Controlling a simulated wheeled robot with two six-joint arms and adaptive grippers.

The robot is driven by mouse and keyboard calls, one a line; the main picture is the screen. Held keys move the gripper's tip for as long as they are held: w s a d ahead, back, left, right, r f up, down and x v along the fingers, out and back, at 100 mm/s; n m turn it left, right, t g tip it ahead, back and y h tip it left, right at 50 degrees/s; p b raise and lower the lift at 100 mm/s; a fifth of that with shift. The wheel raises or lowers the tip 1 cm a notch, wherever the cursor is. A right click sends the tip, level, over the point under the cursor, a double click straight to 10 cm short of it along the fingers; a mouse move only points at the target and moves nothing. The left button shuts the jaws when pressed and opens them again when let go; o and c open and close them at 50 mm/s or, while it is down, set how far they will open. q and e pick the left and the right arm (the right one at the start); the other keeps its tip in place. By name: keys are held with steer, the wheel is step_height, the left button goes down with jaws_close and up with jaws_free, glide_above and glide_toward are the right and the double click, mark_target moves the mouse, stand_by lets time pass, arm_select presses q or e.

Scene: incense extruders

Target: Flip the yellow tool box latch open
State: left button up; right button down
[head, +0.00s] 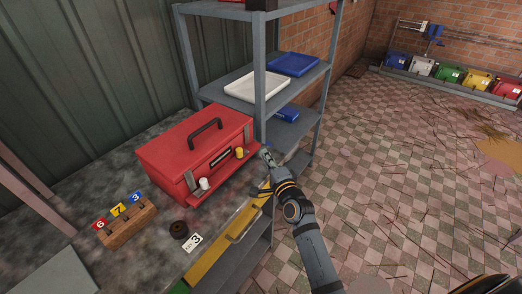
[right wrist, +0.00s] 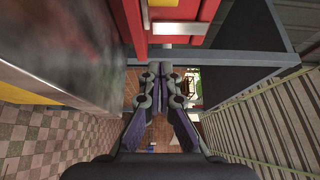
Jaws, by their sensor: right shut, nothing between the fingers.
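A red tool box (head: 160,152) with a dark handle on its lid stands on the workbench. Its front has a latch with a white knob (head: 204,184) and a latch with a yellow knob (head: 239,153) nearer the right end. My right gripper (head: 266,154) is shut and empty, just right of the yellow latch and apart from it. In the right wrist view the closed fingers (right wrist: 160,72) point toward the red box (right wrist: 198,10). A metal plate (right wrist: 178,27) and a bit of yellow (right wrist: 162,3) show at the top edge there. My left gripper is out of view.
A grey shelf rack (head: 259,85) with white (head: 256,87) and blue (head: 293,64) trays stands close behind my right gripper. A wooden block with numbered tags (head: 127,226), a dark roll (head: 179,229) and a number card (head: 193,243) are on the bench. The floor at right is open.

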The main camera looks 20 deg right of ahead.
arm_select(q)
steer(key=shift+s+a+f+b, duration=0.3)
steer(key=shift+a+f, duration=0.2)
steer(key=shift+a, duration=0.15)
arm_select(e)
steer(key=s, duration=0.6)
steer(key=shift+a+r, duration=0.3)
steer(key=shift+a, duration=0.1)
